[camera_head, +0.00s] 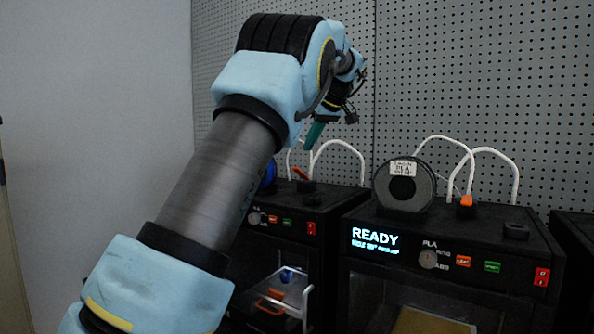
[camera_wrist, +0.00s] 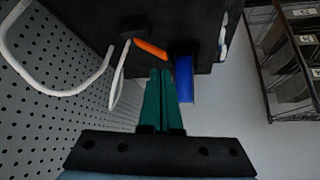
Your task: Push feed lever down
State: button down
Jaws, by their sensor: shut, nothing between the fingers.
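My gripper (camera_head: 311,146) is shut and empty, its green fingers pointing down above the left printer in the head view. In the wrist view the closed fingertips (camera_wrist: 161,72) are just short of an orange lever (camera_wrist: 150,49), with a visible gap in the picture. This lever shows as a small orange piece on top of the left printer (camera_head: 300,174), below the fingers. A second orange lever (camera_head: 466,201) stands on the right printer. Whether the fingers line up exactly with the lever in depth is hard to tell.
A blue spool (camera_wrist: 184,80) sits right beside the lever. White tubes (camera_wrist: 112,80) loop near the pegboard (camera_wrist: 40,120). The right printer, with a READY screen (camera_head: 375,239) and dark spool (camera_head: 404,187), stands alongside. A shelf with bins (camera_wrist: 290,70) is at the wrist view's right.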

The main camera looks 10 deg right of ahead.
aim_at(297, 168)
jog(key=shift+b+x, duration=1.35)
jog(key=shift+x, duration=1.95)
jog(key=shift+f, duration=0.1)
notch_tip(297, 168, down, 3)
jog(key=shift+f+b, duration=0.1)
jog(key=shift+b, duration=1.15)
jog(key=shift+r, duration=0.3)
jog(key=shift+s+d+r, duration=0.3)
jog(key=shift+s+d, duration=0.05)
jog(key=shift+s, duration=0.35)
jog(key=shift+s+d+r, duration=0.25)
jog(key=shift+s+d, duration=0.05)
jog(key=shift+s, duration=0.4)
